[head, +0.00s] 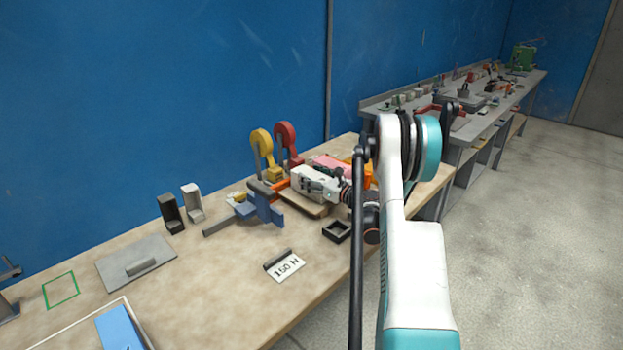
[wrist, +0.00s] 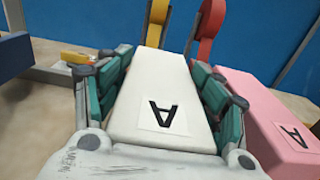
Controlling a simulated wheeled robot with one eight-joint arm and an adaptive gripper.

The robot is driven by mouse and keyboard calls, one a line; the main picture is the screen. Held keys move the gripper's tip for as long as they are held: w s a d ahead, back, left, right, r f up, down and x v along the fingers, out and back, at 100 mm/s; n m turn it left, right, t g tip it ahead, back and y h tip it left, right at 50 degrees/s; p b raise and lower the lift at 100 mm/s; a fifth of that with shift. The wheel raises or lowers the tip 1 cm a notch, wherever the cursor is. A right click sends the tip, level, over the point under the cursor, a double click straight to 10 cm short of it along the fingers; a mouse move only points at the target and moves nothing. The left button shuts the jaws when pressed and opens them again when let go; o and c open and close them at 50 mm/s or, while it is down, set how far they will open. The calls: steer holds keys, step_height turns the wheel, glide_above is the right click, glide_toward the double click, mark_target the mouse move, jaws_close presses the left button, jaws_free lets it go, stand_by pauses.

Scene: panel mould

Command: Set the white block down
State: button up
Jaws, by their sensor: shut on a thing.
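The white block (wrist: 160,85) carries a label with a black letter A. It lies lengthwise between the green pads of my gripper (wrist: 163,90), which is shut on it. In the head view my gripper (head: 322,186) reaches left over the workbench with the white block (head: 305,177) in it, above or near a tan board (head: 305,207). I cannot tell whether the block touches the board. A pink block (wrist: 285,125), also labelled A, is close on the right of the gripper; it shows behind it in the head view (head: 327,162).
Yellow (head: 262,143) and red (head: 287,137) upright handles stand just behind the block. A blue clamp part (head: 266,207) is on its left. A black square frame (head: 337,231) and a 150 N card (head: 286,267) lie in front.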

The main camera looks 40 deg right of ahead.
steer(key=o, duration=1.6)
steer(key=shift+f, duration=0.1)
steer(key=shift+s+r, duration=0.2)
steer(key=shift+s, duration=0.15)
steer(key=s+p, duration=0.1)
steer(key=s, duration=0.2)
steer(key=s+p, duration=0.1)
steer(key=s, duration=0.3)
steer(key=s+d+p, duration=0.1)
steer(key=s+p, duration=0.1)
steer(key=s, duration=0.2)
steer(key=shift+s, duration=0.15)
